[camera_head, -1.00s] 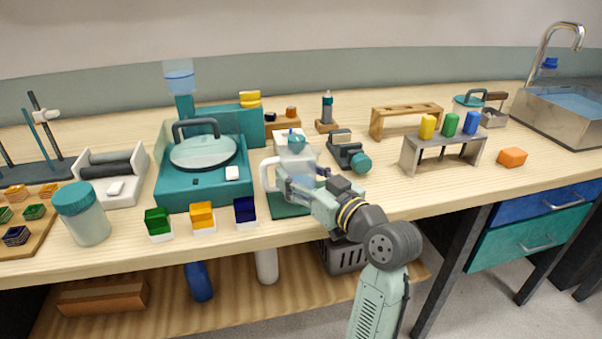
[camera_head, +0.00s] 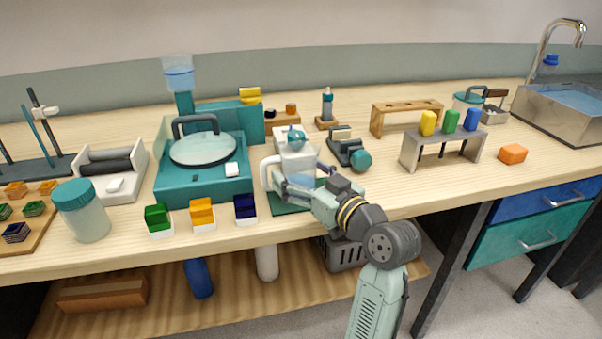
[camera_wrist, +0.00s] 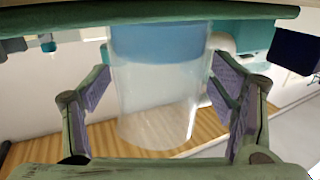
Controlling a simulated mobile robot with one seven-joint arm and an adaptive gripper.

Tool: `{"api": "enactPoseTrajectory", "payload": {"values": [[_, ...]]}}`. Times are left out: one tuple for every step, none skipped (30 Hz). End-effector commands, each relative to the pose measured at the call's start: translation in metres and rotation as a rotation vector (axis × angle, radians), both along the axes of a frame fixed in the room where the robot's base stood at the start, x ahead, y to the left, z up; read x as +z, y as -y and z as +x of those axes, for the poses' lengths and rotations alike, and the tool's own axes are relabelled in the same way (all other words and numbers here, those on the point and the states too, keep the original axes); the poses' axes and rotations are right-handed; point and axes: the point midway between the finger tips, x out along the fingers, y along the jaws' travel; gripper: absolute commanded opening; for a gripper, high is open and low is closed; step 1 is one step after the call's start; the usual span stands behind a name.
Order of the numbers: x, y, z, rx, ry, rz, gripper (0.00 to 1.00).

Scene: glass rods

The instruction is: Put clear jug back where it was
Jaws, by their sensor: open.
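The clear jug (camera_wrist: 160,90) is a see-through vessel with blue liquid, large in the middle of the wrist view. My gripper (camera_wrist: 160,100) is open, with one finger on each side of the jug. The fingers look close to its walls; I cannot tell whether they touch. In the head view my gripper (camera_head: 292,186) is low over the teal base of a white device (camera_head: 294,152) with a white handle at its left. The jug is mostly hidden there by my gripper and is hard to separate from the white device. Its underside contact is not visible.
A teal machine with a round lid (camera_head: 203,149) stands left. Green, yellow and navy blocks (camera_head: 245,207) line the front edge. A small dark device with a teal knob (camera_head: 349,150) is close right. Bare bench lies right of my arm, before the grey rack (camera_head: 409,160).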

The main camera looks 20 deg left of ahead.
Motion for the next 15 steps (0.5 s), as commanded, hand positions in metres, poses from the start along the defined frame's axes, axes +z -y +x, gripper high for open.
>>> {"api": "enactPoseTrajectory", "payload": {"values": [[0.001, 0.0, 0.0, 0.0, 0.0, 0.0, 0.78], [0.002, 0.0, 0.0, 0.0, 0.0, 0.0, 0.78], [0.005, 0.0, 0.0, 0.0, 0.0, 0.0, 0.78], [0.004, 0.002, -0.001, -0.001, 0.001, 0.001, 0.78], [0.003, 0.006, -0.002, -0.003, 0.001, 0.001, 0.78], [0.002, 0.011, -0.006, -0.004, 0.001, 0.0, 0.78], [0.002, 0.015, -0.008, -0.003, 0.001, 0.002, 0.78], [0.002, 0.02, -0.011, -0.005, 0.001, 0.002, 0.78], [0.001, 0.027, -0.016, -0.005, 0.002, 0.0, 0.78], [0.001, 0.033, -0.02, -0.006, 0.003, 0.001, 0.78], [0.001, 0.039, -0.023, -0.007, 0.003, 0.001, 0.78], [0.002, 0.046, -0.029, -0.006, 0.004, 0.0, 0.78], [0.001, 0.052, -0.032, -0.006, 0.003, 0.001, 0.78], [0.001, 0.058, -0.036, -0.006, 0.002, 0.0, 0.78], [0.002, 0.065, -0.04, -0.006, 0.003, 0.002, 0.78]]}}
